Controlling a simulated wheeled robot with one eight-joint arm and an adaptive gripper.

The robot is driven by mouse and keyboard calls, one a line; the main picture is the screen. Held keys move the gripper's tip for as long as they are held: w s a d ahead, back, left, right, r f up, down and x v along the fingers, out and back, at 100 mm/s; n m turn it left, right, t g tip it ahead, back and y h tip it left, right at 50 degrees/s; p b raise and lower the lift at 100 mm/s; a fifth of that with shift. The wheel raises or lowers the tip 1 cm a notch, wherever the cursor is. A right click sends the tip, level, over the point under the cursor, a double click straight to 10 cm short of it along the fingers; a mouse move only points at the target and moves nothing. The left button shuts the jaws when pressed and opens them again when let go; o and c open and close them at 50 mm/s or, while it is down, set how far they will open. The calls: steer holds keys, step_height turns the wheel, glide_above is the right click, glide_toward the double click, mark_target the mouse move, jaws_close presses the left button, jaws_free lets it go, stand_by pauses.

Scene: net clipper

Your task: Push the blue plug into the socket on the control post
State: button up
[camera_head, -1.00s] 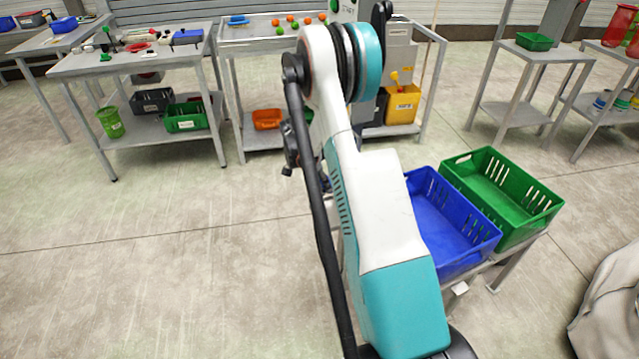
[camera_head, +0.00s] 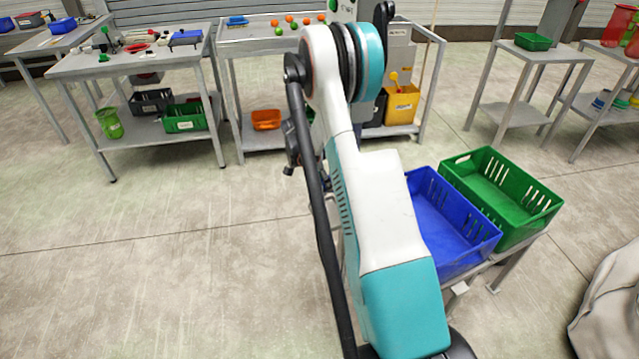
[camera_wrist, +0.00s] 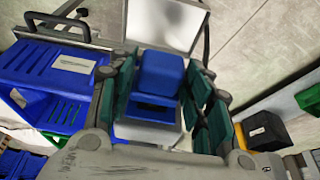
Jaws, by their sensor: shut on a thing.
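In the wrist view my gripper (camera_wrist: 165,108) is shut on the blue plug (camera_wrist: 160,72), with teal finger pads on its left and right sides. The plug's rounded blue block points away from the wrist. In the head view my arm covers the middle, and neither the gripper nor the plug can be made out. I cannot identify the control post or its socket with certainty in either view.
A blue crate (camera_head: 435,245) and a green crate (camera_head: 500,205) stand on a low stand right of my arm. Work tables (camera_head: 150,65) line the back. A yellow bin (camera_head: 402,104) sits on a lower shelf. The floor at left is clear.

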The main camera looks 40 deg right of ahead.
steer(key=shift+s+d, duration=0.1)
steer(key=shift+d, duration=0.15)
steer(key=o, duration=1.2)
steer(key=shift+c, duration=0.2)
steer(key=shift+a+r, duration=0.1)
steer(key=v, duration=1.2)
